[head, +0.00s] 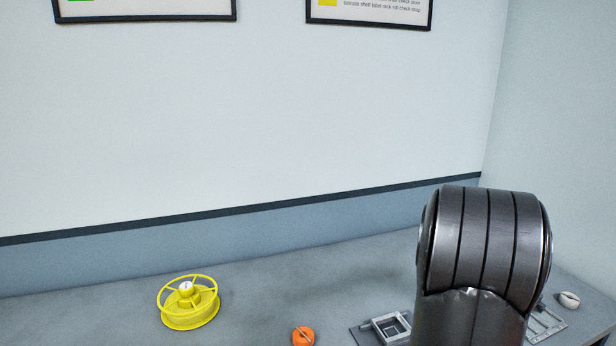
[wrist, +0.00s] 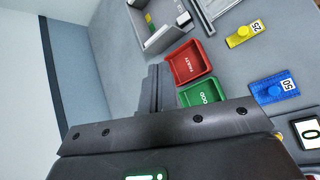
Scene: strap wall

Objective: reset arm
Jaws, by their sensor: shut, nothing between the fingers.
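My gripper (wrist: 157,90) shows in the wrist view with its fingers together and nothing between them. It is above the grey bench (wrist: 120,70), and its fingertips appear beside a red tray (wrist: 188,62) and a green tray (wrist: 200,93). I cannot tell its exact height. In the head view a dark grey link of my arm rises at the lower right, and my gripper is out of the picture.
A yellow spool (head: 189,302) and an orange round item (head: 302,336) are on the bench. Metal fixtures (head: 388,328) stand near my arm. In the wrist view are a grey bin (wrist: 160,25), a yellow tag (wrist: 245,33) and a blue tag (wrist: 274,88).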

